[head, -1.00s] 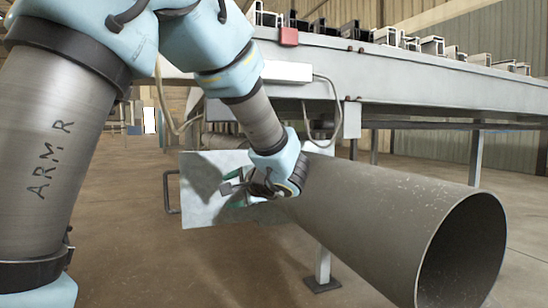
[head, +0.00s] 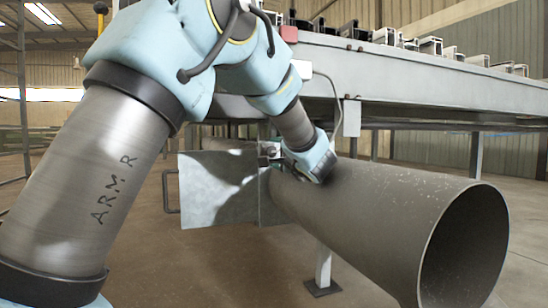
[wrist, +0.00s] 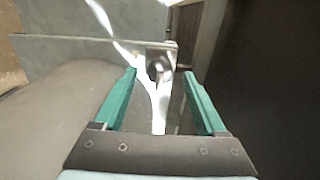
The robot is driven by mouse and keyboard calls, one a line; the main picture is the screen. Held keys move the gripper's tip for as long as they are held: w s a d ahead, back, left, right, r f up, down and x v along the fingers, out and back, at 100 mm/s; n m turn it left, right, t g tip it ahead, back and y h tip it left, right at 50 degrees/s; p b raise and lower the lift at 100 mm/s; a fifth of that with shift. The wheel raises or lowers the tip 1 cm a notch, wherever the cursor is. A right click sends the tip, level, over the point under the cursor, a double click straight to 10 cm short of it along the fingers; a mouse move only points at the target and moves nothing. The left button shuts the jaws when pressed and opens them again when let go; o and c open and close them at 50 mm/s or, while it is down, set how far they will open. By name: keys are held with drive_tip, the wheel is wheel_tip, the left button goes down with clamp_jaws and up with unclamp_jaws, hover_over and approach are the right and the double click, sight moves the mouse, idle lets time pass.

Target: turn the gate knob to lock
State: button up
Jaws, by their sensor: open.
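The gate (head: 212,190) is a grey metal plate with a dark side handle (head: 167,192), hanging beside a big grey pipe (head: 390,215). In the wrist view the gate's plate (wrist: 90,52) fills the upper left. What appears to be the knob (wrist: 157,67) is a small dark and shiny fitting near the plate's edge, just beyond and between my fingertips. My gripper (wrist: 160,73) is open, with two teal fingers apart and no object clearly gripped. In the head view my wrist and the pipe mostly hide the gripper and the knob. Which way the knob is turned cannot be told.
A long grey bench (head: 430,85) runs behind, with a row of profile pieces on top and a red block (head: 289,34) at its edge. A cable and a small grey box (head: 351,118) hang at its side. The pipe lies close to my wrist.

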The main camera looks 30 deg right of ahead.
drive_tip(key=shift+w, duration=0.65)
clamp_jaws()
